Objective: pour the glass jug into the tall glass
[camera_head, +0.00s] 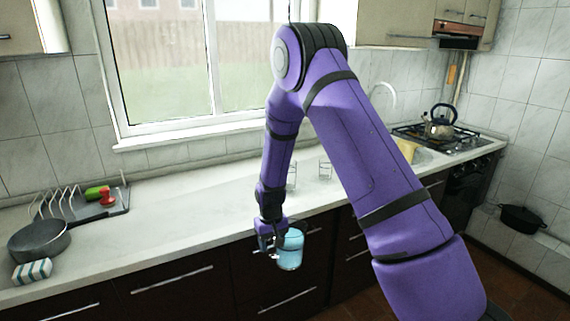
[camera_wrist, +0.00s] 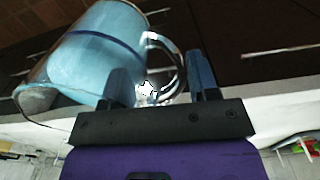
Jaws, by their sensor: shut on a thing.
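The glass jug (camera_head: 290,251) holds blue liquid and looks about upright, in front of the counter's front edge with drawers behind it. My gripper (camera_head: 268,247) is at its left side, shut on its handle. In the wrist view the jug (camera_wrist: 90,58) fills the upper left, and its handle passes between the fingers of my gripper (camera_wrist: 160,82). Two clear glasses stand on the counter behind the jug: a taller-looking glass (camera_head: 291,175), partly hidden by my arm, and another glass (camera_head: 325,169) to its right. Both look empty.
A dish rack (camera_head: 70,207) with a green and a red item, a dark pan (camera_head: 40,240) and a striped sponge (camera_head: 33,271) are at the left. A kettle (camera_head: 439,124) is on the hob at the right. The counter (camera_head: 180,225) between rack and glasses is clear.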

